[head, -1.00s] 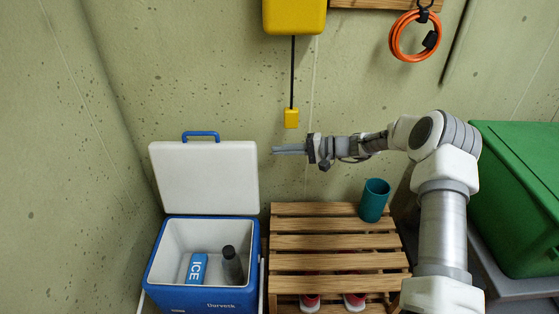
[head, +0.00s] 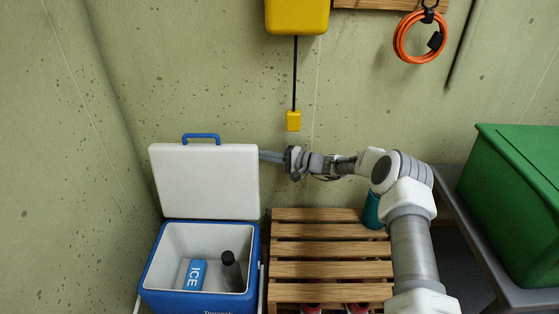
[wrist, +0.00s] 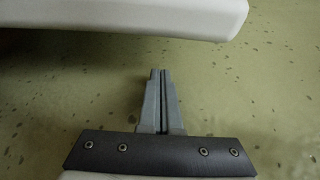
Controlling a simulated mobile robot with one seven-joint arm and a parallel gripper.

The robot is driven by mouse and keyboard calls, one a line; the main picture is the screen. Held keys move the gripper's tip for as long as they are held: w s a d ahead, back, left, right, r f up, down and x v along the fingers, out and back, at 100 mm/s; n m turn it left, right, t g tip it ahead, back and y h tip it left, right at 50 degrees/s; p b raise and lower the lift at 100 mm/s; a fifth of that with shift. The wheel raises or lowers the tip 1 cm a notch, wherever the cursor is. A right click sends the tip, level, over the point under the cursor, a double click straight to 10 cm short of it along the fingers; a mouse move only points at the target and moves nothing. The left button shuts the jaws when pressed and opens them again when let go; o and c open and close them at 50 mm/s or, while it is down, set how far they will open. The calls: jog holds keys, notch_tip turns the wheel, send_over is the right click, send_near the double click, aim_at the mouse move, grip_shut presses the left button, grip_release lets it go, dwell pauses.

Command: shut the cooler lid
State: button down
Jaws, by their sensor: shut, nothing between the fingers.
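The blue and white cooler (head: 153,262) stands at the lower left with its lid (head: 203,182) raised upright, the white inner face toward me and a blue handle (head: 201,138) on top. My gripper (head: 266,156) is shut and empty, just right of the lid's upper right edge. Its tips reach that edge and seem to pass slightly behind it; contact cannot be told. In the wrist view, the closed fingers (wrist: 158,78) point at the wall, with the white lid (wrist: 140,18) across the top, apart from them in the picture.
A blue ice pack (head: 195,274) and dark bottle (head: 232,271) lie in the cooler. A slatted wooden bench (head: 325,250) stands to its right, bearing a teal cup (head: 372,210) partly hidden by my arm. A green bin (head: 515,200) is at right. The wall is close behind.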

jog(key=shift+s+d+r, duration=0.1)
jog(key=shift+s+d, duration=0.05)
jog(key=shift+s, duration=0.5)
jog(key=shift+s+d+r, duration=0.1)
jog(key=shift+s+r, duration=0.05)
jog(key=shift+s, duration=0.5)
jog(key=shift+s+d+r, duration=0.1)
jog(key=shift+s+d, duration=0.05)
jog(key=shift+s, duration=0.5)
jog(key=shift+s+d, duration=0.1)
jog(key=shift+s, duration=0.05)
